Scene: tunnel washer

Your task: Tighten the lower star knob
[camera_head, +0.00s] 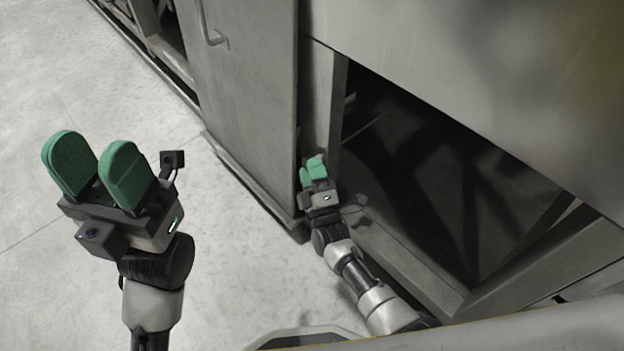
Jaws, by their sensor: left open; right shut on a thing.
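My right gripper (313,171) is low against the upright post (322,110) at the edge of the grey machine panel. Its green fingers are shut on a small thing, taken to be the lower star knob. The knob itself is hidden by the fingers, so I cannot see its shape or how far it is turned. My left gripper (97,167) is open and empty, well to the left above the floor, with a wide gap between its green fingers.
A grey panel (245,90) with a handle (212,28) stands left of the post. To the right is a dark opening (430,170) with frame beams and a low sill (420,265). The pale floor (60,70) at left is clear.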

